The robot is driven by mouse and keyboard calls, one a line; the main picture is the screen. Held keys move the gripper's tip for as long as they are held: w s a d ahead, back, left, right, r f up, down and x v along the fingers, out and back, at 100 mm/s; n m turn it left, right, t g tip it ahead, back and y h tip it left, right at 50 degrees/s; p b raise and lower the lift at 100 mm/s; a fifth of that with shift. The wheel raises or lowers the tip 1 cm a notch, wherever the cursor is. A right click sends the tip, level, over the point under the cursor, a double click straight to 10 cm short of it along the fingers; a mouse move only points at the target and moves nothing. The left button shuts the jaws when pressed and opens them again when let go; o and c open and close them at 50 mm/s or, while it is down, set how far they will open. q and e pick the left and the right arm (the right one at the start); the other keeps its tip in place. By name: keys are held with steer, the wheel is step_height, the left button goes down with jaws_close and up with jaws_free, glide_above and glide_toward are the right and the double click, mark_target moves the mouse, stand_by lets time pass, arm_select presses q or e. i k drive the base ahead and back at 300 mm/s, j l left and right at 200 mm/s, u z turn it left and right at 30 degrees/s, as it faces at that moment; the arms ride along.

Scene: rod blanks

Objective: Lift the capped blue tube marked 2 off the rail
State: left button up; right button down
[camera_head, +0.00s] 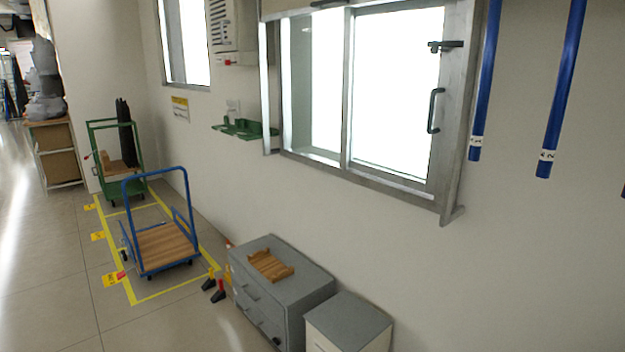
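Two long blue tubes hang against the wall at the upper right of the head view. The right one (565,80) carries a white label (547,156) near its lower end, with a mark that looks like a 2. The left one (487,75) has a similar label (476,141), too small to read surely. The tubes' tops and the rail are out of view above. Neither of my grippers is in view.
A sliding window (393,90) with a projecting metal frame is left of the tubes. Below stand a grey drawer cabinet (310,275) with a wooden cradle (270,265) and a smaller cabinet (350,318). A blue cart (160,240) stands at left. The wall below the tubes is bare.

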mark_target(576, 14)
steer(key=z, duration=0.6)
steer(key=i+j+z, duration=0.2)
steer(key=z, duration=0.15)
steer(key=i+j+z, duration=0.1)
steer(key=j+z, duration=0.25)
steer(key=j, duration=0.15)
steer(key=i+j+z, duration=0.1)
steer(key=j+z, duration=0.25)
